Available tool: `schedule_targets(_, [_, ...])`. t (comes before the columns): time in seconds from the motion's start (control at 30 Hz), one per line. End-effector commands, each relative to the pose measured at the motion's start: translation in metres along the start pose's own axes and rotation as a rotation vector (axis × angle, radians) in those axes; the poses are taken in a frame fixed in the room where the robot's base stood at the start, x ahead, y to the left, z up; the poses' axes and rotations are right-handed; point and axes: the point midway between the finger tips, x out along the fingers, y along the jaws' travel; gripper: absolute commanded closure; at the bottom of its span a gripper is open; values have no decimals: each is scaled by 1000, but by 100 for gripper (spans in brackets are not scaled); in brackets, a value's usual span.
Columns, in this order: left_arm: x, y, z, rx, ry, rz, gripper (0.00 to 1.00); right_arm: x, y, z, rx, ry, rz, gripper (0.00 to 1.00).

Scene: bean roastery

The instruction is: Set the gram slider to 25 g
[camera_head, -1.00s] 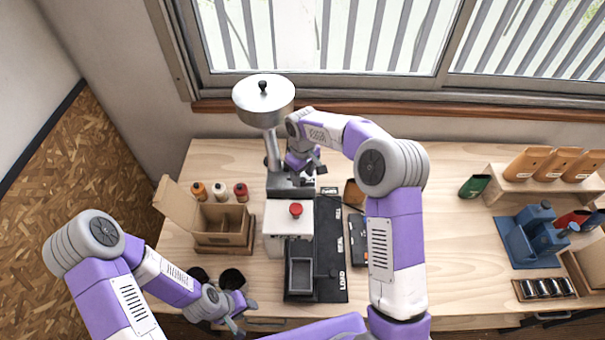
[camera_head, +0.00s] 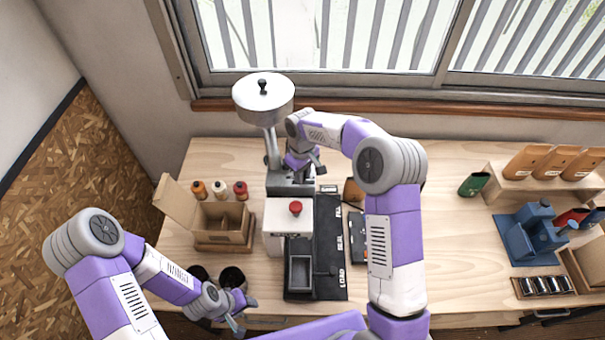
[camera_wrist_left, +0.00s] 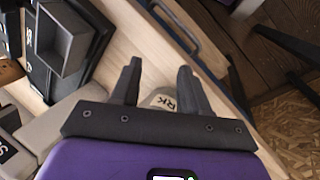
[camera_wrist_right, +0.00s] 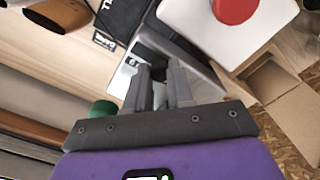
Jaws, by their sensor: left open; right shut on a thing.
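The dosing machine has a round metal hopper (camera_head: 263,100) on a post above a grey base (camera_head: 280,190). My right gripper (camera_head: 306,165) is at the right side of this base, low behind the red button. In the right wrist view its fingers (camera_wrist_right: 160,82) are close together over a pale plate with dark parts (camera_wrist_right: 127,72). They are shut on a small part that they mostly hide. I take it to be the gram slider's knob; the scale and its setting cannot be read. My left gripper (camera_head: 234,311) is open and empty near the table's front edge, beside the dark cups.
A white box with a red button (camera_head: 295,208) and a black base with a grey tray (camera_head: 300,272) stand in front of the machine. An open cardboard box (camera_head: 222,236) and several bottles are left of it. Bags, a blue stand (camera_head: 540,240) and a rack are right.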

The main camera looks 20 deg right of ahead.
Motion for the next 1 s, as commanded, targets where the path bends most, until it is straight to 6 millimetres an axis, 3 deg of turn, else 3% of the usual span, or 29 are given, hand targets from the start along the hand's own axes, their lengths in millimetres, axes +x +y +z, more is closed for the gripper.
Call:
schedule_targets(0.2, [6, -2, 0, 0, 0, 0, 55, 0, -22, -12, -3, 1, 0, 100])
schedule_targets(0.47, [6, -2, 0, 0, 0, 0, 55, -1, -24, -14, -2, 5, -2, 100])
schedule_targets(0.5, [6, -2, 0, 0, 0, 0, 55, -1, -24, -14, -2, 5, -2, 73])
schedule_targets(0.63, [6, -2, 0, 0, 0, 0, 55, -1, -24, -14, -2, 4, -2, 53])
schedule_targets(1.0, [7, -2, 0, 0, 0, 0, 55, -6, -23, -13, 0, 3, 0, 51])
